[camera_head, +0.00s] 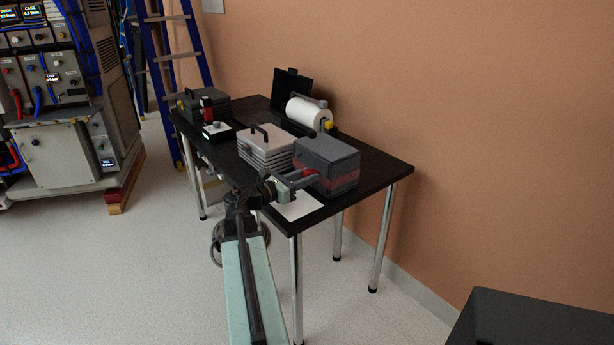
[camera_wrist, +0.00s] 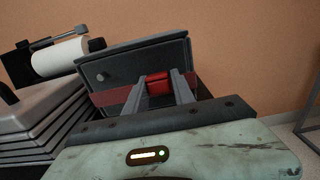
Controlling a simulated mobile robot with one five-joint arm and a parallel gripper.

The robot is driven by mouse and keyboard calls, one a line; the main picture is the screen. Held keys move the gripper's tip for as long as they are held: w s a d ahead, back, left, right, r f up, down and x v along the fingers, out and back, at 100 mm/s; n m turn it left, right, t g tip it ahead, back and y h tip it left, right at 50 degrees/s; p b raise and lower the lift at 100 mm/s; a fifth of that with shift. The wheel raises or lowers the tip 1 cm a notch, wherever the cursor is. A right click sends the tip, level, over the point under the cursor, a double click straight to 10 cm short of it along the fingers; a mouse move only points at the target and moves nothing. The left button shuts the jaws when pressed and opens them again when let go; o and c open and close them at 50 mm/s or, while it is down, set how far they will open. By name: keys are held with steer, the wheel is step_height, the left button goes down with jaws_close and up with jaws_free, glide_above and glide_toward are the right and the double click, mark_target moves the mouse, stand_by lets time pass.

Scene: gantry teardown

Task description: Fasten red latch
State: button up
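The red latch (camera_wrist: 158,84) is on the near face of a dark grey box with a red band (camera_wrist: 113,97). In the head view this box (camera_head: 330,160) stands at the near right of the black table. My gripper (camera_wrist: 159,82) is at the box face, its two fingers apart with one on each side of the latch. I cannot tell whether the fingers press on the latch or only stand around it. In the head view my gripper (camera_head: 308,178) reaches the box's left side, and the latch there is mostly hidden by it.
A stack of light grey cases (camera_head: 266,146) stands just left of the box. Behind are a white roll (camera_head: 305,112), an open black case (camera_head: 291,90) and another dark box (camera_head: 206,103). A white sheet (camera_head: 296,207) lies at the table's near edge. A wall is behind.

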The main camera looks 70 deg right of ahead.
mark_target(317, 171)
jaws_close()
steer(key=shift+d, duration=0.15)
steer(key=shift+r+p, duration=0.2)
steer(key=shift+p, duration=0.35)
steer(key=r+t+y+p, duration=0.1)
steer(key=p, duration=0.3)
steer(key=shift+r, duration=0.15)
steer(key=r+t+y+p, duration=0.1)
steer(key=y+p, duration=0.1)
steer(key=p, duration=0.4)
steer(key=shift+r+y+p, duration=0.15)
steer(key=shift+y+p, duration=0.15)
steer(key=shift+p, duration=0.1)
steer(key=y+p, duration=0.1)
steer(key=p, duration=0.1)
steer(key=t+p, duration=0.1)
steer(key=p, duration=0.1)
steer(key=t+y+p, duration=0.1)
steer(key=p, duration=0.1)
steer(key=shift+s+d+r+y+p, duration=0.25)
steer(key=shift+r+y+p, duration=0.05)
steer(key=shift+r+p, duration=0.05)
steer(key=y+p, duration=0.1)
steer(key=p, duration=0.1)
steer(key=t+y+p, duration=0.1)
steer(key=p, duration=0.1)
steer(key=shift+s+d+t, duration=0.2)
steer(key=shift+d+t, duration=0.1)
steer(key=shift+y, duration=0.3)
